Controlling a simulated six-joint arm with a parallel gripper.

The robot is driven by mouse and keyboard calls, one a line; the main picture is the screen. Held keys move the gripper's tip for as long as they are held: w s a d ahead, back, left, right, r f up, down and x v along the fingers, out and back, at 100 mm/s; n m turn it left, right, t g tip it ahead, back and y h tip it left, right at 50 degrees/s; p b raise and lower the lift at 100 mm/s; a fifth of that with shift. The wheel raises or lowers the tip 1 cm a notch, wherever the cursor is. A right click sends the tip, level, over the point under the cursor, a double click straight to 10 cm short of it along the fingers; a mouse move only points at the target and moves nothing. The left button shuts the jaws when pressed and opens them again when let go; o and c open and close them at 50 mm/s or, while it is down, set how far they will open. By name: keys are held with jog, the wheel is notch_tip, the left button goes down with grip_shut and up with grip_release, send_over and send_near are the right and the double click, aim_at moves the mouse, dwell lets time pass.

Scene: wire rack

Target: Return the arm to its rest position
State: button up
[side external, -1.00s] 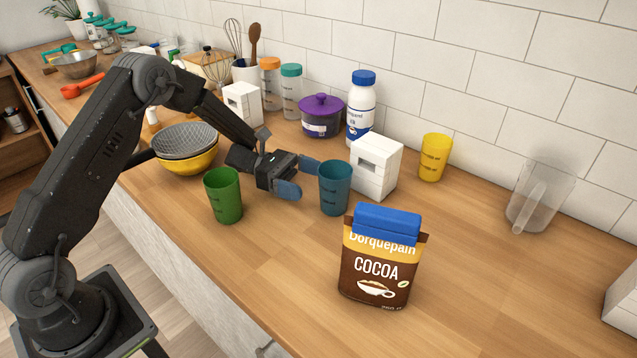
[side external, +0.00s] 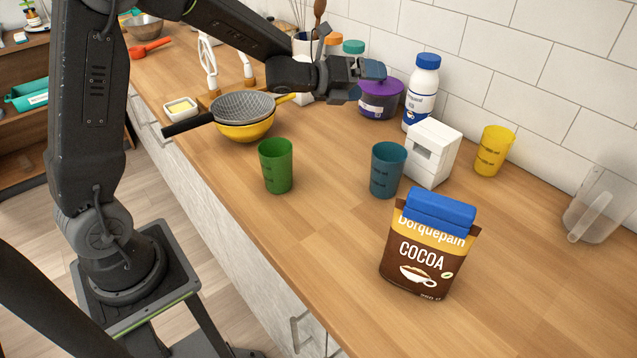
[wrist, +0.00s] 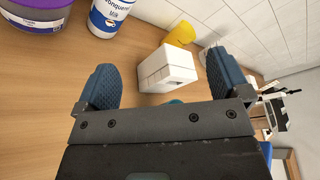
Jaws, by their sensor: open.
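My gripper (side external: 372,80) is raised above the counter, in front of the purple pot (side external: 381,100) in the side view. In the wrist view its two blue fingers (wrist: 162,88) are spread wide with nothing held between them. The teal cup (side external: 387,170) stands upright on the counter, apart from my gripper; only a sliver of it shows in the wrist view, above the gripper body. The green cup (side external: 276,166) stands upright to its left. The white box (side external: 432,153) stands right behind the teal cup.
A cocoa bag (side external: 430,245) stands in front. A yellow cup (side external: 493,151), a clear jug (side external: 598,210) and a blue-capped bottle (side external: 421,95) stand along the wall. A strainer (side external: 243,106) rests on a yellow bowl (side external: 245,128). The counter's front middle is clear.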

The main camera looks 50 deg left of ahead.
jog(key=s+a+r+n+g+y, duration=0.1)
jog(key=s+r+n+y, duration=0.25)
jog(key=s+n, duration=0.35)
jog(key=s+a+r+n+g+y, duration=0.1)
jog(key=s+r+n+y, duration=0.3)
jog(key=n, duration=0.5)
jog(key=s+d+f+n+g+h, duration=0.1)
jog(key=s+d+f+n+g, duration=0.1)
jog(key=s+n, duration=0.5)
jog(key=s+d+f+n+g+h, duration=0.1)
jog(key=s+d+f+n+g, duration=0.2)
jog(key=s+n, duration=0.4)
jog(key=s+d+g, duration=0.1)
jog(key=s+g, duration=0.1)
jog(key=s, duration=0.6)
jog(key=shift+f, duration=0.2)
